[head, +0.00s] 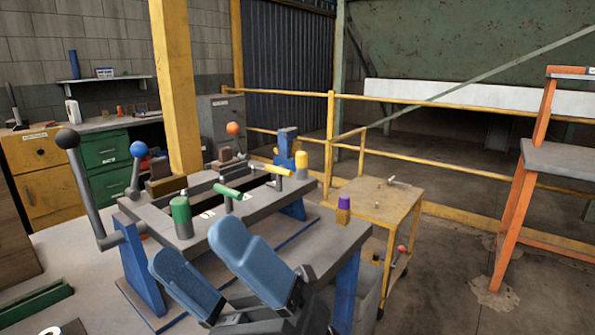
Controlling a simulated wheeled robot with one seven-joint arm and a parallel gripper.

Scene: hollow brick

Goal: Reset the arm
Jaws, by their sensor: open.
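My gripper (198,246) shows at the bottom middle of the head view, its two blue fingers apart with nothing between them. It appears in front of the near side of the grey-topped machine frame (275,233) with blue legs. I cannot tell how far it is from the frame. The rest of my arm is mostly out of view below.
Levers with a black knob (67,138) and a blue knob (138,149) rise at the machine's left. A green cylinder (181,216) stands on the frame. A yellow cart (375,205) and an orange stand (519,205) are right, with open floor between.

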